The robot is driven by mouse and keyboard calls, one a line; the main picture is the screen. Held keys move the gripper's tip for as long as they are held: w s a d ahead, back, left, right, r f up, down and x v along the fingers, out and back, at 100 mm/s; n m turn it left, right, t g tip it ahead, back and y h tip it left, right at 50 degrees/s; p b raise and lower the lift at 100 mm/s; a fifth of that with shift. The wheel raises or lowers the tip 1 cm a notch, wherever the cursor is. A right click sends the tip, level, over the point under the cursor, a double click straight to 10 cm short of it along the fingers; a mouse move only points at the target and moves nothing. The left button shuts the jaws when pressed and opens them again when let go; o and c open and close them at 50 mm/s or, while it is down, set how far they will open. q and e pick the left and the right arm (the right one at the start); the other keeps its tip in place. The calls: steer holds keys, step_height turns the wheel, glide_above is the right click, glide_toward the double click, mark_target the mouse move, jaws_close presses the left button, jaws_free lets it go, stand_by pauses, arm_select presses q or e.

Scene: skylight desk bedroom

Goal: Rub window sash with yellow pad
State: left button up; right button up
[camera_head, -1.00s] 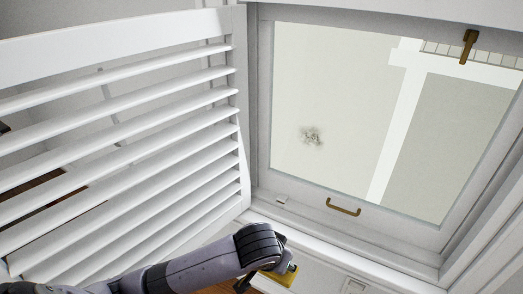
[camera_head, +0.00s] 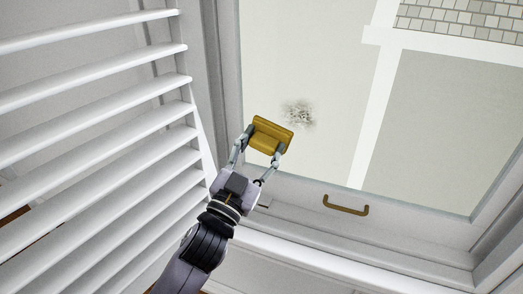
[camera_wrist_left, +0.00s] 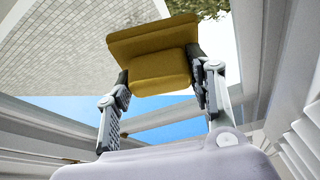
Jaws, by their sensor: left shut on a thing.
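The window sash (camera_head: 292,192) has a pale frame around a large glass pane. A grey smudge (camera_head: 298,113) shows on the glass. My left gripper (camera_head: 262,153) is shut on the yellow pad (camera_head: 268,134), in front of the lower left part of the pane. The pad lies just below and left of the smudge in the head view. In the left wrist view the pad (camera_wrist_left: 158,68) sits between both fingers, its wide face turned away. I cannot tell whether the pad touches the glass. My right gripper is not in view.
A white louvred shutter (camera_head: 95,140) stands open on the left, close beside my left arm. A brass handle (camera_head: 346,206) is on the lower sash rail, right of the gripper. The pane to the right is clear of objects.

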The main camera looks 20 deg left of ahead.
mark_target(271, 132)
arm_select(q)
steer(key=shift+w+r, duration=0.2)
steer(key=w, duration=0.3)
steer(key=shift+w, duration=0.2)
steer(key=shift+w+d+b, duration=0.1)
steer(key=shift+w+b, duration=0.25)
steer(key=shift+w, duration=0.6)
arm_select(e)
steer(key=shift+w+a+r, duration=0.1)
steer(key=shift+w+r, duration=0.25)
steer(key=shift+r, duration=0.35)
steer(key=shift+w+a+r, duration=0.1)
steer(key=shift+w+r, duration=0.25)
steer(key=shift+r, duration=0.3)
arm_select(q)
steer(key=shift+w, duration=0.4)
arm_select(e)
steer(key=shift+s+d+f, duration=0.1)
arm_select(q)
steer(key=shift+w, duration=0.5)
